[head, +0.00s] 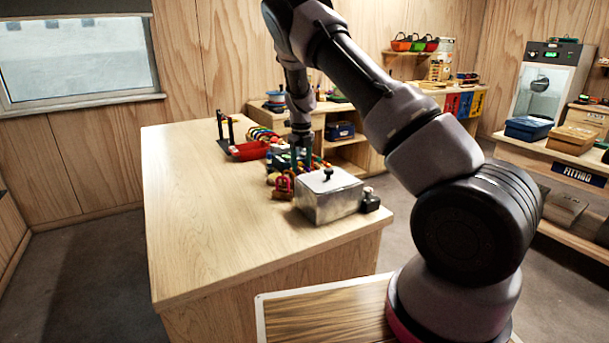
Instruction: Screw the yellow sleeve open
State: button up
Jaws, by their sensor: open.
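My gripper (301,160) points down at the far right part of the wooden table (205,215), among a cluster of small coloured climbing gear. Its jaws are open, with nothing visibly held. The fingertips are small in the view and partly hidden behind the metal box. Small yellow and green pieces show close around the fingers, but I cannot tell which one is the yellow sleeve, or whether the fingers touch or surround it.
A silver metal box (328,203) with a black knob stands just in front of my gripper. A small red item (283,186) sits to its left, a dark one (370,201) to its right. A red tray (248,151) lies behind left. The table's left half is clear.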

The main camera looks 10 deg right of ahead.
jog(key=shift+s+a, duration=0.25)
jog(key=shift+a, duration=0.5)
dwell(0.3)
jog(key=shift+r, duration=0.15)
jog(key=shift+r, duration=1.3)
jog(key=shift+w+d, duration=0.25)
jog(key=shift+d, duration=0.5)
jog(key=shift+f, duration=0.1)
jog(key=shift+s+d+f, duration=0.1)
jog(key=shift+f, duration=1.25)
